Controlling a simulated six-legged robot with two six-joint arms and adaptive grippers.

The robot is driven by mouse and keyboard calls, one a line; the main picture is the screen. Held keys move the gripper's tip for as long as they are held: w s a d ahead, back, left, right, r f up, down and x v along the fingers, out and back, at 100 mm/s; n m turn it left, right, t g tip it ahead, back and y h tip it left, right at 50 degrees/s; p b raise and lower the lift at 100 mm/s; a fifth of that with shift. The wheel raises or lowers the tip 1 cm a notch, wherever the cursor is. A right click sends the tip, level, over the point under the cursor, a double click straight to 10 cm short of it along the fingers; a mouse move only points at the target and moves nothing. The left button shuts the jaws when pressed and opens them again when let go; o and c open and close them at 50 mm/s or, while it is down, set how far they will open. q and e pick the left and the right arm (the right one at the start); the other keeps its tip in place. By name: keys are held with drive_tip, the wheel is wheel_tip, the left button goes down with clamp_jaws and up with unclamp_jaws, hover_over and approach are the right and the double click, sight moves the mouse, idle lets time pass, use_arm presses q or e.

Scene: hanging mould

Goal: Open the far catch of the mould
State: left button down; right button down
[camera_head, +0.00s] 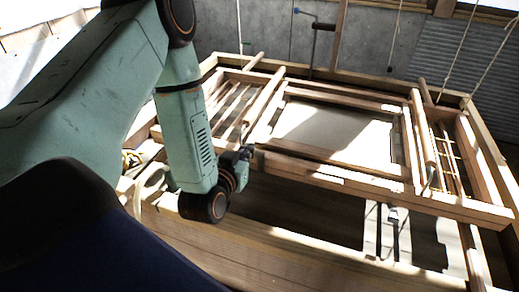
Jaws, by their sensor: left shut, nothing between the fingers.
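The mould (300,170) is a wooden frame around a pale flat sheet (335,130), hung level on ropes in the middle of the view. My left arm comes in from the left. My left gripper (246,152) is small and dark here, at the left near corner of the inner frame, shut and empty. I cannot tell whether it touches the wood. A small grey metal piece (429,178) stands at the frame's right near corner. I cannot tell which fitting is the far catch; my gripper and wrist may hide part of the left side. My right gripper is not in view.
A larger wooden outer frame with slatted ends surrounds the mould. A thick near beam (270,245) runs below my left wrist. Ropes (464,50) rise at the right and back. A grey wall (270,35) stands behind. A dark gap lies between mould and near beam.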

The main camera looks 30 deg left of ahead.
use_arm(q)
hover_over(260, 153)
drive_tip(key=w, duration=0.1)
drive_tip(key=shift+w+a+f+p, duration=0.15)
drive_tip(key=shift+f+p, duration=0.3)
drive_tip(key=shift+f, duration=0.65)
drive_tip(key=shift+s+d+f, duration=0.2)
drive_tip(key=shift+s+f, duration=0.5)
drive_tip(key=shift+f, duration=0.3)
drive_tip(key=shift+s+a+f+p, duration=0.1)
drive_tip(key=shift+s+f+p, duration=0.25)
drive_tip(key=shift+f, duration=0.4)
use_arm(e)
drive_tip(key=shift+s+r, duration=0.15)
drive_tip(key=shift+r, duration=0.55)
use_arm(q)
drive_tip(key=shift+r, duration=0.1)
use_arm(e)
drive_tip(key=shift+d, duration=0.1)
use_arm(q)
drive_tip(key=shift+s, duration=0.15)
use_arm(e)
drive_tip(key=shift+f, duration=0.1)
use_arm(q)
drive_tip(key=shift+s+d, duration=0.2)
drive_tip(key=shift+s, duration=0.1)
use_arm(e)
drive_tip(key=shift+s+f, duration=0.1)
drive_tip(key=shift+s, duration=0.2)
